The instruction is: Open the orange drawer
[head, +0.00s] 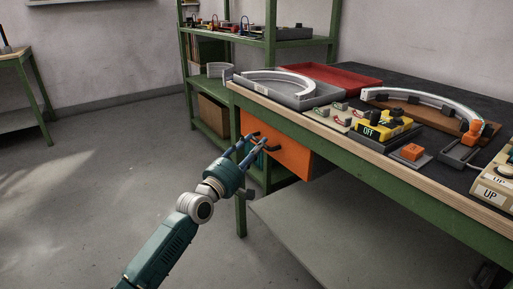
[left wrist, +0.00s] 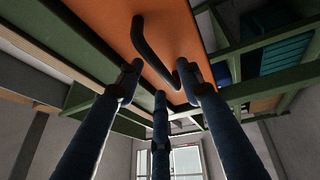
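The orange drawer (head: 292,157) is under the front edge of the workbench, and its front looks about flush with the bench. Its dark bar handle (head: 272,149) is partly covered by my left gripper (head: 250,148). In the left wrist view, the orange front (left wrist: 185,28) is above the fingers, and the black curved handle (left wrist: 152,45) runs between the fingertips. My left gripper (left wrist: 160,78) has its blue fingers spread apart, open around the handle's region, with no clear grip on it. Whether any finger touches the handle, I cannot tell. My right gripper is not in view.
The workbench (head: 335,137) has a green frame and carries a grey tray (head: 300,99), a red tray (head: 335,76) and control boxes with buttons (head: 385,125). A green leg (head: 241,215) and a lower shelf (head: 325,235) are below the drawer. Floor to the left is clear.

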